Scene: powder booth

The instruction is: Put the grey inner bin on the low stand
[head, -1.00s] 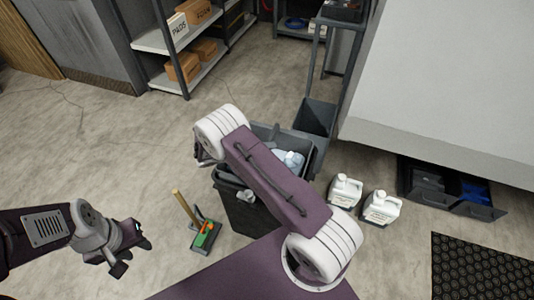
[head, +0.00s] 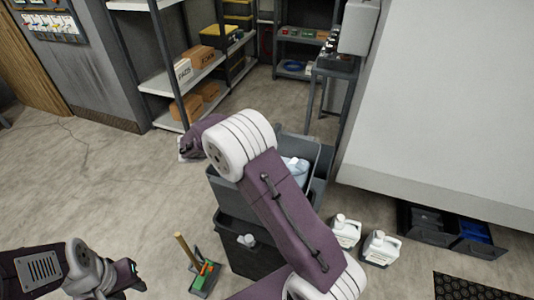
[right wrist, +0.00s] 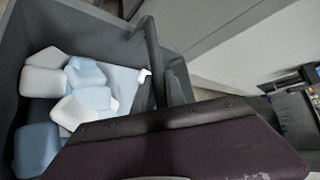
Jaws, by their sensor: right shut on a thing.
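The grey inner bin (head: 225,195) hangs raised above the dark outer bin (head: 250,250), with white and pale blue crumpled pieces inside. The right wrist view looks down into the inner bin (right wrist: 105,28) and its contents. My right gripper (right wrist: 165,125) is shut on its rim; my own arm hides the grip in the head view. My left gripper (head: 128,277) is at the lower left, open and empty, away from the bins. A dark grey low surface (head: 320,185) shows partly behind the inner bin; I cannot tell whether it is the low stand.
Two white jugs (head: 346,231) stand right of the bins, near open dark drawers (head: 428,232) under the large pale booth (head: 440,110). A dustpan and brush (head: 204,273) lie left of the outer bin. Shelves (head: 165,85) stand behind. The floor at left is clear.

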